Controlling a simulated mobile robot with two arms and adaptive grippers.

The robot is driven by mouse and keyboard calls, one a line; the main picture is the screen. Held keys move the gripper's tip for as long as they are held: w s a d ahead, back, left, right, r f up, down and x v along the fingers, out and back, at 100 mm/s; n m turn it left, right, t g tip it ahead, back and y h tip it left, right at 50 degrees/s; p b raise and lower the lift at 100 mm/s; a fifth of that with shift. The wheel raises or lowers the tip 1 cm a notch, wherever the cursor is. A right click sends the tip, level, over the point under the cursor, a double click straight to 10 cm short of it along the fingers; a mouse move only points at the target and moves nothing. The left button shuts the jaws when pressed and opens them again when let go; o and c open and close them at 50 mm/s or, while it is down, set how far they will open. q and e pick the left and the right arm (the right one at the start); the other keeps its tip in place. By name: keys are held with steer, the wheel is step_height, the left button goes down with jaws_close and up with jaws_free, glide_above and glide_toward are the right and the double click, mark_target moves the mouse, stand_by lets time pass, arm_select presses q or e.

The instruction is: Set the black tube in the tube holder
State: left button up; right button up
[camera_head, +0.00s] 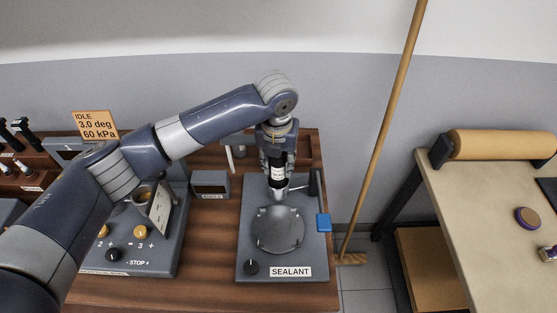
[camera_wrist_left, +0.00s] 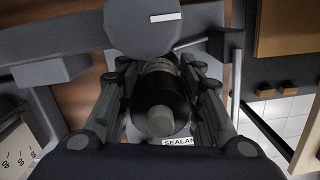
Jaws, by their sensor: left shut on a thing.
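The black tube (camera_head: 278,172), with a white label band, is upright in my left gripper (camera_head: 277,160), whose fingers are closed around it. In the left wrist view the tube (camera_wrist_left: 160,100) lies between the two fingers (camera_wrist_left: 160,105), its rounded grey end towards the camera. The tube is over the back part of the grey sealant station (camera_head: 255,215), just behind its round metal plate (camera_head: 278,229). A light metallic piece (camera_head: 278,192) shows right below the tube. The tube holder is not clearly told apart here; the gripper and tube cover that spot. My right gripper is out of view.
A dark upright post (camera_head: 316,184) stands close right of the tube, with a blue block (camera_head: 324,222) at the station's edge. A small display box (camera_head: 210,185) and a control unit (camera_head: 135,240) are to the left. A broom (camera_head: 385,120) leans right of the bench.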

arm_select(q)
steer(key=shift+f, duration=0.9)
steer(key=shift+f+b, duration=0.75)
steer(key=shift+f, duration=0.35)
steer(key=o, duration=1.3)
steer(key=shift+r, duration=0.1)
step_height(320, 180, up, 5)
steer(key=p, duration=0.5)
steer(key=shift+r, duration=0.1)
steer(key=shift+r+p, duration=0.75)
steer(key=shift+r, duration=0.35)
